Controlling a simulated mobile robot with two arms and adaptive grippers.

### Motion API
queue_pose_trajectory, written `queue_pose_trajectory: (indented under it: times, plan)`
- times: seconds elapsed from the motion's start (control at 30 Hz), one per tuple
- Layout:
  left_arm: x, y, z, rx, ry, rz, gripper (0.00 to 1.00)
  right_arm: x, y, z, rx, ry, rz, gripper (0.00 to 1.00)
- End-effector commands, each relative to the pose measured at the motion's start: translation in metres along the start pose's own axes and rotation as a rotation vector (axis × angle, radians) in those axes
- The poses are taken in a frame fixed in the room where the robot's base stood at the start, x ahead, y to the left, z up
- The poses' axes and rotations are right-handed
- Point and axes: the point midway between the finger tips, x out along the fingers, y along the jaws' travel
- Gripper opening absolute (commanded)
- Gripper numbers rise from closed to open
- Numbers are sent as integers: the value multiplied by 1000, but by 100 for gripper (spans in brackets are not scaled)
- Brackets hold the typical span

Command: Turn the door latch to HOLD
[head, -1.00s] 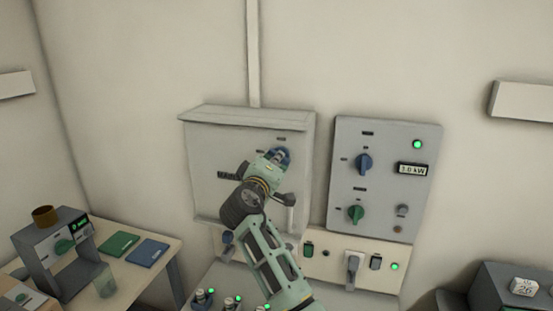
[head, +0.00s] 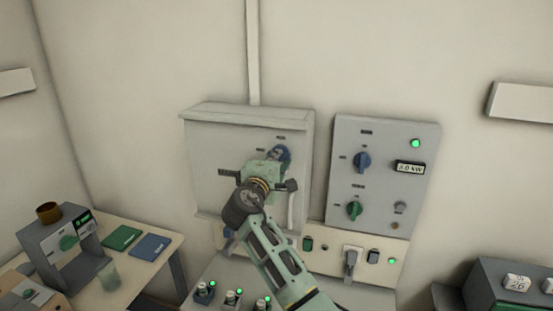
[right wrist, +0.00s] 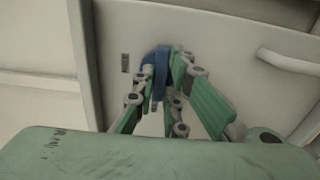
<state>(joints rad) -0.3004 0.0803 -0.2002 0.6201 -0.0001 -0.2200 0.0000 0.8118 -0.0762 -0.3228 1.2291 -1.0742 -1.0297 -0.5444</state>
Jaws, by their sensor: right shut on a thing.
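The door latch is a blue rotary knob (head: 281,154) on the upper right of the grey cabinet door (head: 215,150). It also shows in the right wrist view as a blue knob (right wrist: 158,62) with a raised grip, between my fingers. My right gripper (right wrist: 161,85) is shut on this knob, a finger on each side. In the head view the right gripper (head: 276,162) covers the lower part of the knob. Small dark labels sit around the knob, too small to read. My left gripper is not in view.
A grey panel (head: 394,138) to the right carries a blue knob (head: 362,162), a green knob (head: 355,210) and a display. The door's handle (right wrist: 290,62) is close on the right. A low table (head: 165,243) with a small device stands at left.

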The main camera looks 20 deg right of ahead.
Motion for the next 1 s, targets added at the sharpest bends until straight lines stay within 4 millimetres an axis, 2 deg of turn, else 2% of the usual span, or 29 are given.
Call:
queue_pose_trajectory:
  times: [0.3, 0.33, 0.53, 0.87, 1.0]
  plan:
    - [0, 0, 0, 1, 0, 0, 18, 0, 1, 0, -6, 1, 3, 0]
    - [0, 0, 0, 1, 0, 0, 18, 0, 1, 0, -6, 1, 3, 12]
    - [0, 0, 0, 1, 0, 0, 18, 0, 1, 0, -4, 0, 2, 30]
    - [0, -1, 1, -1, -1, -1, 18, -1, 0, 0, -2, 1, 1, 30]
    - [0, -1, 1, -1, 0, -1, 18, -15, 0, -1, -1, 3, 1, 30]
